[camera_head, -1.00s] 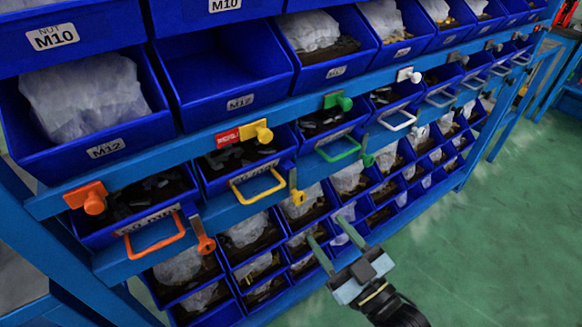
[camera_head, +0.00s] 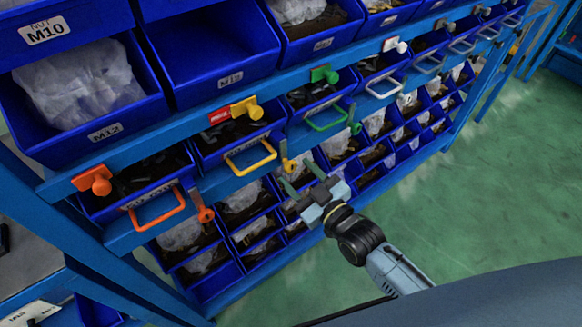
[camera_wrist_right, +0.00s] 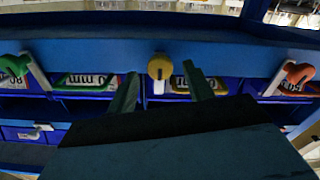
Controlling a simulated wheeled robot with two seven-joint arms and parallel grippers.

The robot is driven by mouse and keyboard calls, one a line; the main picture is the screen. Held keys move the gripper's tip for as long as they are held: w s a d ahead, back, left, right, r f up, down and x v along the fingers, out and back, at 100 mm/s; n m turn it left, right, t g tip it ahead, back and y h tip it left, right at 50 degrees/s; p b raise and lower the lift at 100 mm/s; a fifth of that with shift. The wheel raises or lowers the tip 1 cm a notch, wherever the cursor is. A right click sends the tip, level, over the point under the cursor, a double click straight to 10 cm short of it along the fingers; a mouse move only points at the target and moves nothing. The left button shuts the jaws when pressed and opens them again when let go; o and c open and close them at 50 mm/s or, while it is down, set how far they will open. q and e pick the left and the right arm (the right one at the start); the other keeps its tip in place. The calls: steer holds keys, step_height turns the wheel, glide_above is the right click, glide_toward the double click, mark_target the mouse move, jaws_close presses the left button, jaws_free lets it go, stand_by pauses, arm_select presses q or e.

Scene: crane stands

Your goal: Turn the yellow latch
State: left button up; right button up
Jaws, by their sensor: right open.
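The yellow latch (camera_head: 288,158) hangs on the lower blue beam, right of the yellow drawer handle (camera_head: 250,158). In the right wrist view it shows as a rounded yellow knob (camera_wrist_right: 160,67) on the blue beam, between my two fingers. My right gripper (camera_head: 298,172) is open and empty, with its fingers pointing at the beam just below the latch in the head view. In the right wrist view the gripper (camera_wrist_right: 161,88) has one finger on each side of the latch; contact cannot be told. My left gripper is not in view.
An orange latch (camera_head: 203,209) is left of the yellow one and a green latch (camera_head: 354,124) right of it. Handles stick out along the drawers, including an orange handle (camera_head: 158,212) and a green handle (camera_head: 328,118). Green floor (camera_head: 470,190) is clear at right.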

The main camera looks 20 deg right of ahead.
mark_target(292, 169)
steer(key=shift+x, duration=1.7)
steer(key=c, duration=1)
